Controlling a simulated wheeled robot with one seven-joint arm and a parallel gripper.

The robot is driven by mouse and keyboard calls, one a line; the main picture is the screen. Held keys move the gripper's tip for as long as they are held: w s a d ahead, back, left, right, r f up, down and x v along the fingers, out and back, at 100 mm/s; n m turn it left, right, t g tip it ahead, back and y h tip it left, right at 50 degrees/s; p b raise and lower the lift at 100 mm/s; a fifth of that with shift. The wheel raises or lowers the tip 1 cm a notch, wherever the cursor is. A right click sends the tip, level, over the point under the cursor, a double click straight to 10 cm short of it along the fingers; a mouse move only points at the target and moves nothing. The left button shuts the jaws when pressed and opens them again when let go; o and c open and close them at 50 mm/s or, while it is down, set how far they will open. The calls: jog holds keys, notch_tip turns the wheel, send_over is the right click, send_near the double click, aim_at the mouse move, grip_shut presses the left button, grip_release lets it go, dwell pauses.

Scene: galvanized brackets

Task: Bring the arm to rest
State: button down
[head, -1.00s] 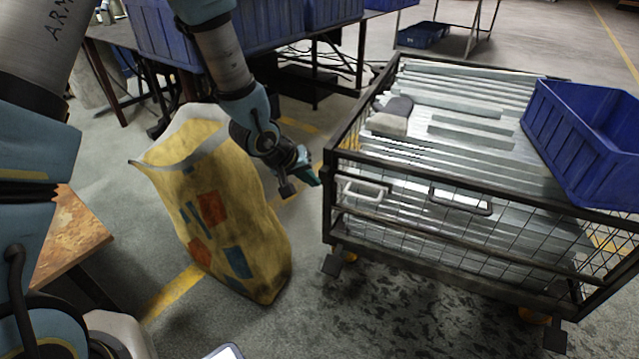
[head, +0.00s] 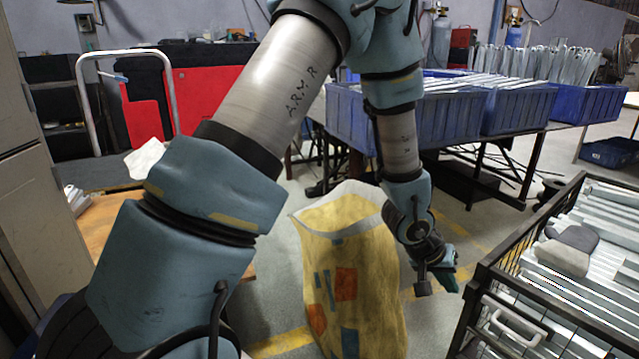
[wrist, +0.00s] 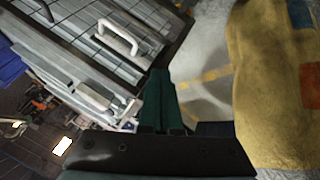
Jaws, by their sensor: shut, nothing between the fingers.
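My arm reaches from the left of the head view up to the top and then down to my gripper (head: 447,280). The gripper hangs between the yellow sack (head: 375,285) and the wire-sided cart (head: 470,310), apart from both as far as I can tell. In the wrist view the two green fingers of my gripper (wrist: 162,90) lie together with nothing between them. The sack (wrist: 275,80) shows at the right there, and the cart (wrist: 85,50) at the upper left.
The cart holds metal bars and a grey cloth-like item (head: 562,255). Blue bins (head: 455,120) of metal parts stand on a table behind the arm. A hand truck (head: 80,105) and a wooden surface (head: 100,225) are at the left. Some floor between sack and cart is bare.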

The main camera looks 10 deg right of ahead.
jog(key=w+a+r+n+t+y, duration=0.1)
jog(key=w+a+r, duration=0.1)
jog(key=w+a, duration=0.35)
jog(key=w+a+r+n+t+y, duration=0.1)
jog(key=w+a+r+y, duration=0.1)
jog(key=a, duration=0.7)
jog(key=w+a+r+n+t+y, duration=0.1)
jog(key=w+a+r, duration=0.25)
jog(key=a, duration=0.35)
jog(key=s+a+r+n+g+y, duration=0.1)
jog(key=s+a+r+n, duration=0.15)
jog(key=a, duration=0.75)
jog(key=s+a+r+n+g+y, duration=0.15)
jog(key=s+a, duration=0.25)
jog(key=a, duration=0.6)
notch_tip(320, 180, up, 23)
jog(key=p, duration=2.2)
jog(key=shift+w+r, duration=0.15)
jog(key=shift+w, duration=0.1)
jog(key=shift+d, duration=0.1)
